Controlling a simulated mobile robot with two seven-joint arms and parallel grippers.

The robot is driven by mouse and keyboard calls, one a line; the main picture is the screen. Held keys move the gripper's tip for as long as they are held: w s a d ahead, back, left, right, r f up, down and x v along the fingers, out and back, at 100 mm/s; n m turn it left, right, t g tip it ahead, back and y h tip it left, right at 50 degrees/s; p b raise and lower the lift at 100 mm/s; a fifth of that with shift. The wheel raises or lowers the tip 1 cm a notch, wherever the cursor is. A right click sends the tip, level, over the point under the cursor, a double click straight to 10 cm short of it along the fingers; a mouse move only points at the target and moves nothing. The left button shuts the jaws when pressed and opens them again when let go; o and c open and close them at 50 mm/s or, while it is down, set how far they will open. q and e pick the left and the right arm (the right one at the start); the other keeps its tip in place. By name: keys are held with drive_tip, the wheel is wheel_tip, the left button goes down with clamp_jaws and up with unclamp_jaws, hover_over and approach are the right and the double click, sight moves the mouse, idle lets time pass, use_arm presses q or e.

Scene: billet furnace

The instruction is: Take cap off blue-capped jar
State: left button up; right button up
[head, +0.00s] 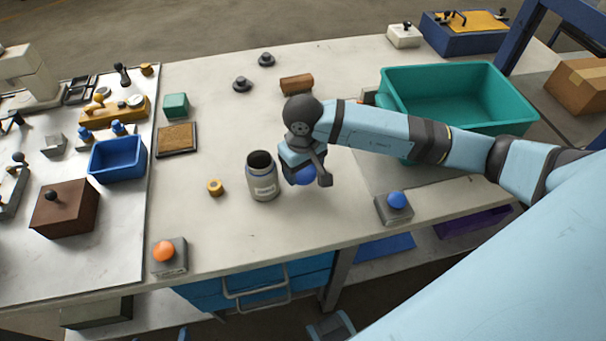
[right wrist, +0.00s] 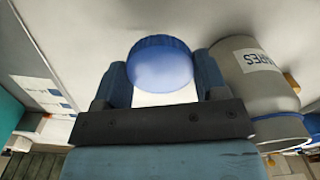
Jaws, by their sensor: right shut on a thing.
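The jar (head: 262,178) is a grey cylinder with a white label and stands upright on the table. Its mouth is open and dark inside, with no cap on it. It also shows at the right in the right wrist view (right wrist: 262,80). The blue cap (right wrist: 160,63) is between the two fingers of my right gripper (right wrist: 162,82), which is shut on it. In the head view the blue cap (head: 305,176) shows partly below my right gripper (head: 306,170), just right of the jar and apart from it. My left gripper is not in view.
A teal bin (head: 455,95) stands at the right back. A blue button box (head: 395,207) and an orange button box (head: 169,256) sit near the front edge. A brown cylinder (head: 296,84) and a small yellow ring (head: 215,187) lie on the table. The table left of the jar is mostly clear.

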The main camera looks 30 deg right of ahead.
sight(303, 177)
wheel_tip(303, 177, down, 3)
drive_tip(key=shift+f, duration=0.1)
drive_tip(key=shift+f+b, duration=0.25)
drive_tip(key=shift+b, duration=0.05)
drive_tip(key=o, duration=0.7)
drive_tip(key=shift+r, duration=0.1)
drive_tip(key=shift+r+p, duration=0.25)
drive_tip(key=shift+p, duration=0.2)
drive_tip(key=shift+r, duration=0.35)
wheel_tip(303, 177, up, 10)
drive_tip(key=shift+f+b, duration=0.1)
drive_tip(key=shift+b, duration=0.5)
drive_tip(key=shift+r, duration=0.7)
